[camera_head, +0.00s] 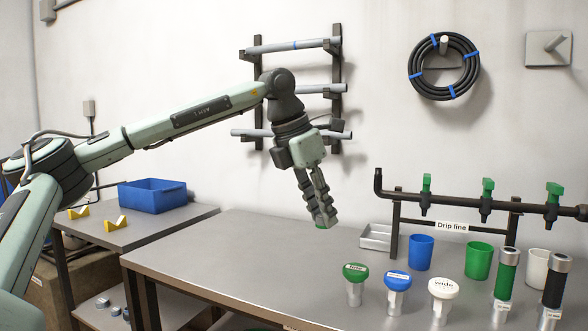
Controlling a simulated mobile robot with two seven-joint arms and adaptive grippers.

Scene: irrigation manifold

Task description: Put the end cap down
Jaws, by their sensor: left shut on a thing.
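My left gripper (322,218) hangs fingers down over the back part of the grey table (240,255). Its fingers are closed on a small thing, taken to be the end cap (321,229). My right gripper is not in view.
A black pipe manifold (450,201) with green valves stands right. In front are a metal tray (377,238), blue cup (420,252), green cup (479,260) and several capped fittings (397,288). A blue bin (152,196) sits on the left table. The main table's left part is clear.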

